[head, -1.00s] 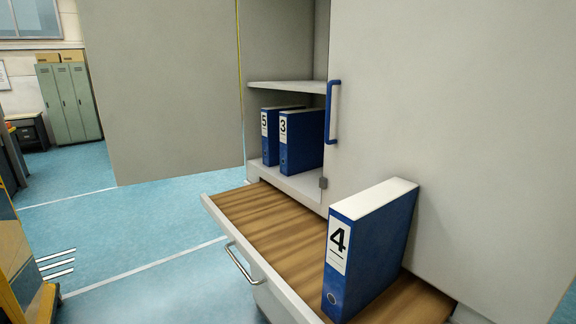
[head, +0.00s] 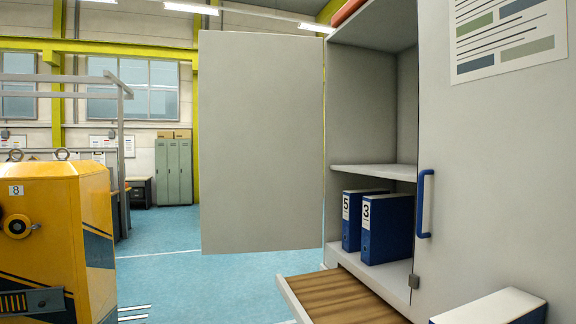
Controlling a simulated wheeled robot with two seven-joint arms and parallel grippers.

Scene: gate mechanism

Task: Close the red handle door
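The left cabinet door (head: 262,145) stands wide open in the head view, swung out to the left of the cabinet. Its plain grey face is towards me, and no red handle shows on it. The right cabinet door (head: 480,165) has a blue handle (head: 424,204) and looks shut. Through the open left side I see a shelf (head: 375,171) and two blue binders, number 5 (head: 350,222) and number 3 (head: 387,230). Neither of my grippers is in view.
A drawer (head: 345,296) with a wooden bottom is pulled out below the cabinet. A white-topped binder (head: 495,308) stands at the lower right. A yellow machine (head: 55,235) is at the left. Blue floor (head: 180,270) lies clear between the machine and the door.

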